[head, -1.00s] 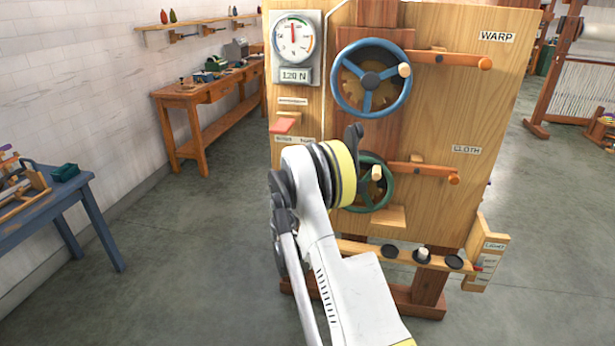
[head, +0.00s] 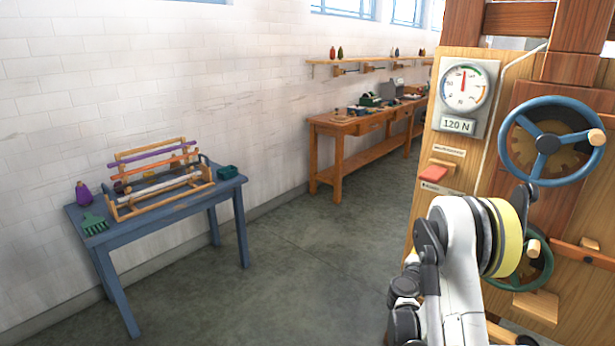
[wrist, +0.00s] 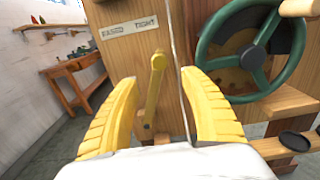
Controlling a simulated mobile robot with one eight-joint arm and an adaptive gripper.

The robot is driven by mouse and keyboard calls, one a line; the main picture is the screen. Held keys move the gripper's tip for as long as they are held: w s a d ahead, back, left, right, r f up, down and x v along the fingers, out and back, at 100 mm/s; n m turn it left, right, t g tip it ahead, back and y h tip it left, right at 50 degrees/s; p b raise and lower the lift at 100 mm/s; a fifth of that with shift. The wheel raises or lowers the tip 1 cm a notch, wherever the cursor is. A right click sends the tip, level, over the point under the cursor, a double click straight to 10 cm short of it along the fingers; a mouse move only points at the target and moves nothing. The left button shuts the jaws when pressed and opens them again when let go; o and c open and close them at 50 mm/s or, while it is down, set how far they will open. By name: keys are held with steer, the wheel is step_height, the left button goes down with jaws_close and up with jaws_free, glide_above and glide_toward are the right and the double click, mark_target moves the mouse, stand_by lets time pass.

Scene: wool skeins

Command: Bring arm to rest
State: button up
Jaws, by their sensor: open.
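In the wrist view my gripper (wrist: 160,115) is open, its two yellow fingers apart with nothing held between them. Beyond them is a yellow lever (wrist: 154,90) on the wooden panel, under a label reading "EASED TIGHT" (wrist: 130,27). The lever looks apart from both fingers. A green handwheel (wrist: 252,55) is to the right. In the head view my white arm stands in front of the panel (head: 490,165) at lower right and hides part of the green wheel (head: 540,262). The fingertips cannot be made out there.
The panel also bears a dial gauge (head: 465,85) with a "120 N" display, a red block (head: 433,174) and a blue handwheel (head: 550,145). A blue table (head: 165,215) with a small loom stands at left. A wooden bench (head: 360,125) is along the wall. The floor between is clear.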

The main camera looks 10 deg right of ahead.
steer(key=w+a+r+n+t+y, duration=0.35)
steer(key=a+r+n, duration=0.45)
steer(key=r, duration=0.3)
steer(key=s+a+r+n+t+y, duration=0.1)
steer(key=s+a+r+n+y, duration=0.1)
steer(key=a+r+n+y, duration=0.5)
steer(key=s+a+r+n+t+y, duration=0.15)
steer(key=a+r+n, duration=0.25)
steer(key=a+n, duration=0.65)
steer(key=s+a+f+n+g+y, duration=0.2)
steer(key=s+a+n+g+y, duration=0.2)
steer(key=s+a+n, duration=0.6)
steer(key=s+f+n+g+h, duration=0.1)
steer(key=s+f+n+g, duration=0.2)
steer(key=s, duration=0.8)
steer(key=s+f+n+g, duration=0.2)
steer(key=s+f+n, duration=0.5)
steer(key=s, duration=0.3)
steer(key=shift+s+d+n+g+h, duration=0.35)
steer(key=shift+d+n+g+h, duration=0.05)
steer(key=shift+d+n, duration=0.05)
steer(key=shift+f, duration=0.1)
